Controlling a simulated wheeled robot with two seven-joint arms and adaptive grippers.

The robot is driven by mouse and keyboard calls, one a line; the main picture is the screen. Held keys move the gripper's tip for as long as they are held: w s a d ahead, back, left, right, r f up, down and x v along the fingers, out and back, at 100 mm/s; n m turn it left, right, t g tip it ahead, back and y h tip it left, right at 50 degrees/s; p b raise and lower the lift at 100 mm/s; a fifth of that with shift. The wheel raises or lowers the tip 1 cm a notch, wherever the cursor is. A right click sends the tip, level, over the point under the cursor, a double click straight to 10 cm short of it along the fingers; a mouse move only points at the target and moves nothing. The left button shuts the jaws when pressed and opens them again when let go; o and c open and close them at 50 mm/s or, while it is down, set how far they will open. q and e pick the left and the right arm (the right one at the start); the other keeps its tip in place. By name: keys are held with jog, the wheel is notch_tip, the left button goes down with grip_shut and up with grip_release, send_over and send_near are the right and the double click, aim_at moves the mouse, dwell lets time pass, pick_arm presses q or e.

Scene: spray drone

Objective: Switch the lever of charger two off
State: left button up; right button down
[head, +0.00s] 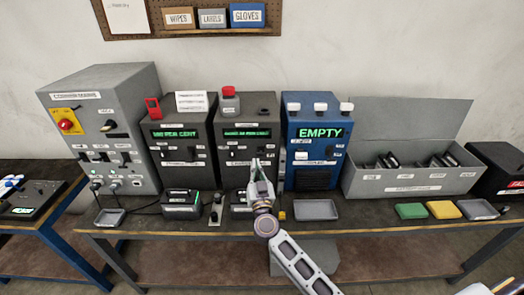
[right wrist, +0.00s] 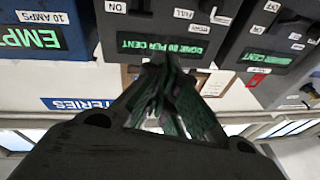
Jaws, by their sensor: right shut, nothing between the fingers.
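Two dark grey chargers stand side by side on the bench. The left one (head: 180,135) has a green display ending in "PER CENT". The right one (head: 246,105), likely charger two, has a green display and small controls on its front. My right gripper (head: 256,165) is shut and empty in front of that charger's lower front, hiding part of it. In the right wrist view, upside down, my shut fingertips (right wrist: 165,75) lie just by the display (right wrist: 160,45) reading "PER CENT". A dark control beside an "ON" label (right wrist: 115,7) shows at the top edge; its exact position is unclear.
A blue charger (head: 312,110) reading "EMPTY" stands close to the right. A grey switch cabinet (head: 100,80) stands left. A grey open bin (head: 405,183) and trays (head: 316,209) lie right. Battery packs (head: 181,203) sit in front of the chargers.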

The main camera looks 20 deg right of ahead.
jog(key=shift+w+d+r+m+g+h, duration=0.1)
jog(key=shift+d+r+m+g+h, duration=0.5)
jog(key=shift+d+r+m+h, duration=0.25)
jog(key=shift+w+d+r+m+g+h, duration=0.1)
jog(key=shift+d+r+m+g+h, duration=0.5)
jog(key=shift+r+h, duration=0.3)
jog(key=shift+w, duration=0.1)
send_over(261, 151)
jog(key=s, duration=0.4)
jog(key=shift+a+f+p, duration=0.15)
jog(key=shift+a+f, duration=0.05)
jog(key=shift+f, duration=0.55)
jog(key=shift+a+f+p, duration=0.15)
jog(key=shift+a+f, duration=0.05)
jog(key=shift+f, duration=0.55)
jog(key=shift+f, duration=0.1)
